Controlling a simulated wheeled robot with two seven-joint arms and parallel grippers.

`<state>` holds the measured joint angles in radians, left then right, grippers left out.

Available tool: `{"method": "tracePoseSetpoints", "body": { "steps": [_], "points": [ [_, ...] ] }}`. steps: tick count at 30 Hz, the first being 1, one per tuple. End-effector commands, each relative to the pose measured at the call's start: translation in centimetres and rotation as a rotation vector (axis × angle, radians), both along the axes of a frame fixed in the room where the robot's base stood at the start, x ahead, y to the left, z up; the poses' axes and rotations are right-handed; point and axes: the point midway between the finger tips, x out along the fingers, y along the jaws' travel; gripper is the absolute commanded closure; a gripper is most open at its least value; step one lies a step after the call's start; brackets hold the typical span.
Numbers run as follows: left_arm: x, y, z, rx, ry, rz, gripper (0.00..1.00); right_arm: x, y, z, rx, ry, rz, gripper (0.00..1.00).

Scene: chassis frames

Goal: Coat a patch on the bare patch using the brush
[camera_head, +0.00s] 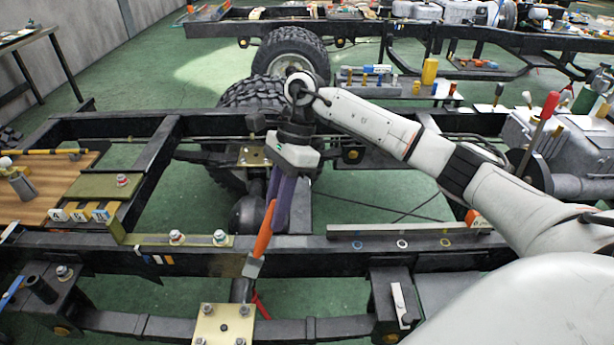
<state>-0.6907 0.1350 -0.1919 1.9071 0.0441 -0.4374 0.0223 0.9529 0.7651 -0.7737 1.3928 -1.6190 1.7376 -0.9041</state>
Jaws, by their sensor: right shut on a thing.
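My right gripper (279,200) points down over the near rail of the chassis frame, its fingers shut on the brush (265,228). The brush has an orange handle and a pale metal band. It is tilted, with its head (252,267) low and to the left, in front of the near rail's face. A dull brownish patch (224,265) shows on that dark rail just left of the brush head; it looks like the bare patch. I cannot tell whether the bristles touch the rail. My left gripper is not in view.
The near rail (330,262) carries bolts on a strip (190,240) and a grey bar (400,231). A wooden board (45,190) with small parts lies at left. Wheels (290,52) and a tray of small items (395,88) stand behind. Screwdrivers stand upright at right.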

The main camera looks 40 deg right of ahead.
Motion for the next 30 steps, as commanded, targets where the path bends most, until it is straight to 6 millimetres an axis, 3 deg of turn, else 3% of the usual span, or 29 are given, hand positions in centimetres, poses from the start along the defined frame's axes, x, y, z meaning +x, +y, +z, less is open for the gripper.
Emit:
{"method": "tracePoseSetpoints", "body": {
  "steps": [3,6,12,20,30],
  "points": [
    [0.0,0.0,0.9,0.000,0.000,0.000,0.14,1.6,-3.9,-0.3,0.002,0.019,-0.362,1.00],
    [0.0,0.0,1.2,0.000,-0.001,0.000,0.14,2.5,-6.7,-0.5,0.006,0.027,-0.597,1.00],
    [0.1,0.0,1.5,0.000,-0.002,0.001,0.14,3.3,-9.8,-0.7,0.016,0.033,-0.842,1.00],
    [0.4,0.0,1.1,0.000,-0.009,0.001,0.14,3.5,-10.2,-1.8,0.019,0.036,-0.876,1.00],
    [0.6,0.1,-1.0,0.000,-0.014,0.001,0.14,3.4,-10.1,-5.3,0.019,0.037,-0.873,1.00]
  ]
}}
